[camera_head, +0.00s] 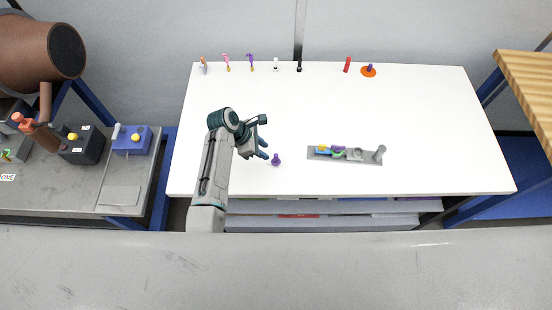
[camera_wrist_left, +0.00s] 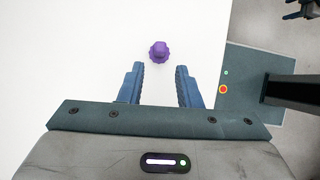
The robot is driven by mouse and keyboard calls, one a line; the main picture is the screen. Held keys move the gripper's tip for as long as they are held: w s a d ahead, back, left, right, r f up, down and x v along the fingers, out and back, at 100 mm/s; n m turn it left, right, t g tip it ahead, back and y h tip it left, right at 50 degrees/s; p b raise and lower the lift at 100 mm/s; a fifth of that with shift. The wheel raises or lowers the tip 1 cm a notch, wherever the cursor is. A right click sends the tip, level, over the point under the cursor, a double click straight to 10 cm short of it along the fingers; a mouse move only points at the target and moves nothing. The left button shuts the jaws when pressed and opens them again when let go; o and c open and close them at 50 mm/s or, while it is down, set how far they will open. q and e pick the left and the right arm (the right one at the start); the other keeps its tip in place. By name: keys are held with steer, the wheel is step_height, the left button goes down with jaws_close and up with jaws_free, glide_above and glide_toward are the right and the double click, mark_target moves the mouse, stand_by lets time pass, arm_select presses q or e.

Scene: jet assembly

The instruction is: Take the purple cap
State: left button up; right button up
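The purple cap (camera_head: 277,160) stands on the white table near its front edge. It is a small purple piece with a ridged rim, and it also shows in the left wrist view (camera_wrist_left: 159,51). My left gripper (camera_head: 265,150) is open and empty, just left of the cap. In the wrist view the cap lies slightly beyond the two blue fingertips (camera_wrist_left: 160,68), about midway between them, not touching. A dark blue part that looks like my right gripper (camera_wrist_left: 300,11) is cut off at the top right corner of the wrist view. Its fingers are not clear.
A grey tray (camera_head: 314,154) with colored parts and an upright grey post lies right of the cap. Several small parts line the table's far edge, including a red one (camera_head: 347,64) and an orange disc (camera_head: 368,73). The table (camera_head: 320,110) is clear between.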

mark_target(276, 163)
arm_select(q)
steer(key=shift+x, duration=4)
steer(key=shift+d, duration=0.15)
